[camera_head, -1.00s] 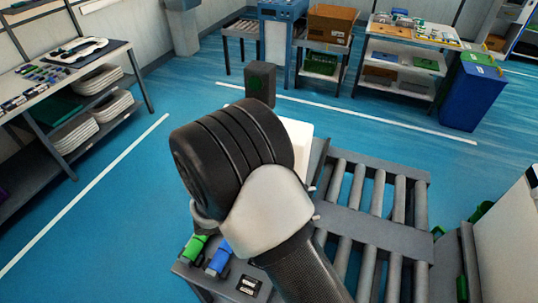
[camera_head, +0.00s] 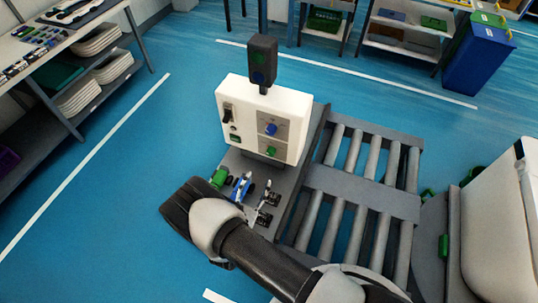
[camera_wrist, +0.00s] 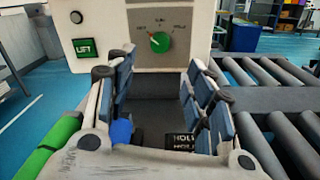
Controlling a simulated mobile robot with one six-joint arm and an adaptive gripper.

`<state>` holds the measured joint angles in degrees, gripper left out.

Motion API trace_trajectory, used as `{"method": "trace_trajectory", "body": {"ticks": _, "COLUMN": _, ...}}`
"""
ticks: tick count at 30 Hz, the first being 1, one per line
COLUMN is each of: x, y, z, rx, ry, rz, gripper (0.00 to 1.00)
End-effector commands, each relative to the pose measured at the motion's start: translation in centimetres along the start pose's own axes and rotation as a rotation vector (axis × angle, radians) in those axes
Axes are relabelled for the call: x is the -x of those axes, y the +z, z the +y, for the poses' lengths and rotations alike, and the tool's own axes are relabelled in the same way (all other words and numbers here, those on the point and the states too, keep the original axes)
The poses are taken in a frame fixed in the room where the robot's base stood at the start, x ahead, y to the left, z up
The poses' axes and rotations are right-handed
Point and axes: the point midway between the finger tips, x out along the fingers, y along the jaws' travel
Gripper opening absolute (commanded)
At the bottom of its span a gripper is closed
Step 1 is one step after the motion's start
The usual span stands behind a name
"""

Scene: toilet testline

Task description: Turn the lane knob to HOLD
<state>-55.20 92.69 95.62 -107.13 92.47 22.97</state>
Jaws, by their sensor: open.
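The lane knob is probably the round green knob (camera_wrist: 158,42) on the white control box (camera_head: 284,98). Its red pointer aims up-left, at the left of three small labels; the right label seems to read HOLD, the others are too small to read surely. The green knob also shows in the head view (camera_head: 271,151), low on the panel. My gripper (camera_wrist: 165,85) is open and empty, its blue-padded fingers spread below and in front of the knob, apart from it. In the head view my gripper (camera_head: 257,191) is over the ledge before the box.
A green LIFT button (camera_wrist: 86,47) sits left of the knob. A blue knob (camera_head: 270,129) is above it, and a dark light tower (camera_head: 262,62) tops the box. A green item (camera_head: 219,178) lies on the ledge. A roller conveyor (camera_head: 360,190) stands right.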

Motion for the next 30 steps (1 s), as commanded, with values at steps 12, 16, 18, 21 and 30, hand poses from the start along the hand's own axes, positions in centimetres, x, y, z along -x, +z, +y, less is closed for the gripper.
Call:
{"method": "trace_trajectory", "body": {"ticks": 12, "x": -9.2, "y": 0.1, "z": -0.2, "rx": -0.002, "ry": -0.006, "rz": -0.002, "gripper": 0.49}}
{"method": "trace_trajectory", "body": {"ticks": 16, "x": -11.2, "y": 0.1, "z": -0.2, "rx": -0.001, "ry": -0.004, "rz": -0.001, "gripper": 0.49}}
{"method": "trace_trajectory", "body": {"ticks": 18, "x": -11.9, "y": 0.0, "z": -0.2, "rx": -0.001, "ry": -0.004, "rz": 0.0, "gripper": 0.49}}
{"method": "trace_trajectory", "body": {"ticks": 21, "x": -12.5, "y": 0.1, "z": -0.2, "rx": 0.001, "ry": -0.003, "rz": -0.001, "gripper": 0.49}}
{"method": "trace_trajectory", "body": {"ticks": 30, "x": -12.8, "y": 0.1, "z": -0.1, "rx": 0.001, "ry": -0.002, "rz": 0.0, "gripper": 0.49}}
